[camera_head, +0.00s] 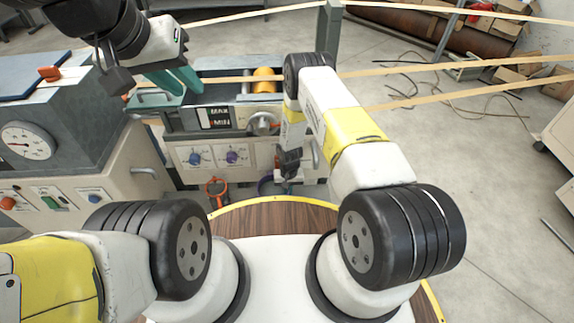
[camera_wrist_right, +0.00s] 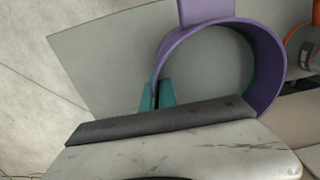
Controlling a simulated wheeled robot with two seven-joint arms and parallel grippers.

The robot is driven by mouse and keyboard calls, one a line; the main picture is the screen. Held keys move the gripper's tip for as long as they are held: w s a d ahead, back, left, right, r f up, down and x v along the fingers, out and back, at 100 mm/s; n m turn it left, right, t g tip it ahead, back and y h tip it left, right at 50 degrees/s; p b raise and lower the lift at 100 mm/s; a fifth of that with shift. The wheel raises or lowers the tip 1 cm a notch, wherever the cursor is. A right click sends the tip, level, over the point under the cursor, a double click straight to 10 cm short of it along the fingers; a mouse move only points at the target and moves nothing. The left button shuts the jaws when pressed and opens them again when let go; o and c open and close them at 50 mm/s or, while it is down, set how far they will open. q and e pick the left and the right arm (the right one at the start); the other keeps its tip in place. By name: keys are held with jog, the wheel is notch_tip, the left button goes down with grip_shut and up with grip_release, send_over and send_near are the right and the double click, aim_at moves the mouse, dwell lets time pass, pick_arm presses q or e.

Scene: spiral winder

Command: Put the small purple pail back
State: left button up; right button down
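The small purple pail (camera_head: 266,187) is low in front of the machine in the head view, partly hidden by my right gripper. In the right wrist view the purple pail (camera_wrist_right: 268,55) shows as a round, open-topped ring with a purple piece rising from its far side. My right gripper (camera_wrist_right: 157,93) has its teal fingers close together on either side of the pail's left wall, gripping it. Whether the pail rests on anything is unclear. My left gripper (camera_head: 192,93) is empty, its teal fingers apart, above the machine's left part.
An orange pail (camera_head: 217,190) stands left of the purple one; its edge also shows in the right wrist view (camera_wrist_right: 300,35). The winder (camera_head: 215,150) with dials is behind. A grey cabinet with a gauge (camera_head: 22,140) stands left.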

jog(key=shift+s, duration=0.1)
jog(key=shift+f, duration=0.1)
jog(key=c, duration=1.7)
grip_release()
